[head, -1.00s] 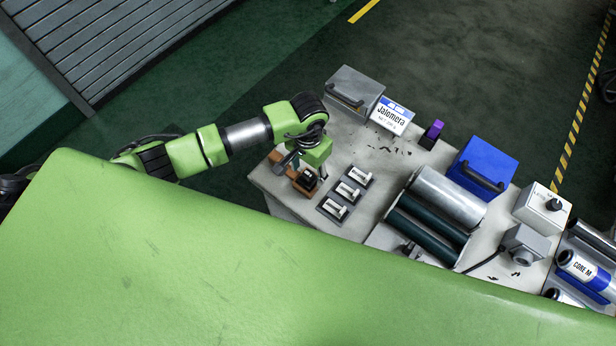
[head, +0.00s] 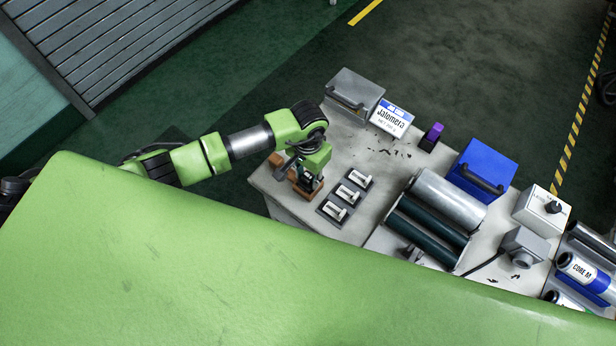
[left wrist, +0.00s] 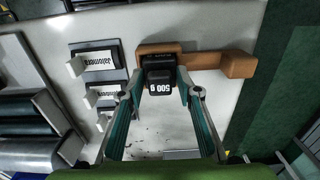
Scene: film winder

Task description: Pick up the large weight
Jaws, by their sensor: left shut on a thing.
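The large weight (left wrist: 159,79) is a black block with white lettering that reads like 500 upside down. In the left wrist view it stands at the brown wooden holder (left wrist: 186,60), with the holder's edge right behind it. My left gripper (left wrist: 160,88) has one finger on each side of the weight and is shut on it. In the head view, my left gripper (head: 307,182) points down at the table's left corner, over the holder (head: 277,160), and hides most of the weight. My right gripper is not in view.
Several small white-labelled holders (head: 347,197) stand close to the right of my left gripper. A grey box (head: 353,92), a Jalomera sign (head: 391,117) and a purple-topped item (head: 431,135) are at the back. Rollers (head: 447,197) and a blue box (head: 481,170) are further right.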

